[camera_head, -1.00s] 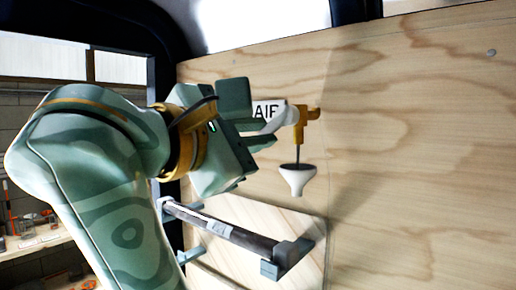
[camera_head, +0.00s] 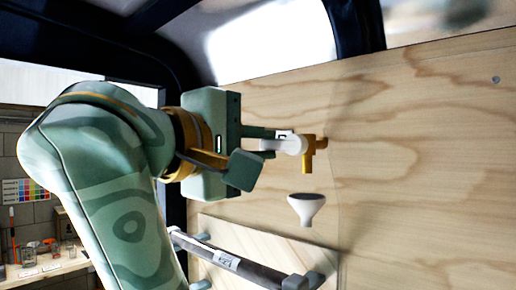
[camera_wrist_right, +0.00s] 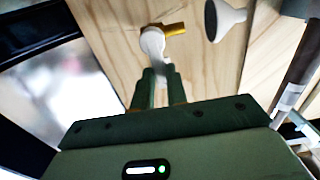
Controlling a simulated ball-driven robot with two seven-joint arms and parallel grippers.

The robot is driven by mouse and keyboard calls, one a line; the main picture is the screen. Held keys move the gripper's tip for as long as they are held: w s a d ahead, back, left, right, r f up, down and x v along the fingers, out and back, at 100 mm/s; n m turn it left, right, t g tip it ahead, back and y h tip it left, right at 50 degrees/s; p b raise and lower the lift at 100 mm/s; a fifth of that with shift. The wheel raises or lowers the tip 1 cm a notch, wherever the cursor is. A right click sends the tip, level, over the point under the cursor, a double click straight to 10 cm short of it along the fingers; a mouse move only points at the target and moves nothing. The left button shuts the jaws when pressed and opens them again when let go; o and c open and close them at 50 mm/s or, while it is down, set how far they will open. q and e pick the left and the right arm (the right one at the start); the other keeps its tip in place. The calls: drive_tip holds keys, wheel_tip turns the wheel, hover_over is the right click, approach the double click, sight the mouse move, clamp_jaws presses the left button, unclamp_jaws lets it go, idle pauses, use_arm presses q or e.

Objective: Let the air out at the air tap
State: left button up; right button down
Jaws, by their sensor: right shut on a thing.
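The air tap (camera_head: 310,146) sticks out from the wooden wall, with a yellow body and spout and a white lever (camera_head: 289,145). The lever lies about level, pointing left. My right gripper (camera_head: 268,140) is shut on the lever's left end, at the left of the tap. In the right wrist view the gripper's fingertips (camera_wrist_right: 160,72) close on the white lever (camera_wrist_right: 153,43), with the yellow spout (camera_wrist_right: 175,29) beyond. A white funnel (camera_head: 306,209) sits below the spout, apart from it. My left gripper is not in view.
A dark tube (camera_head: 225,260) in grey holders crosses a wooden panel below. A shelf with small items stands far left.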

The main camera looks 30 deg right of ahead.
idle(0.4)
drive_tip(key=c, duration=1.4)
unclamp_jaws()
drive_tip(key=shift+w+d, duration=0.1)
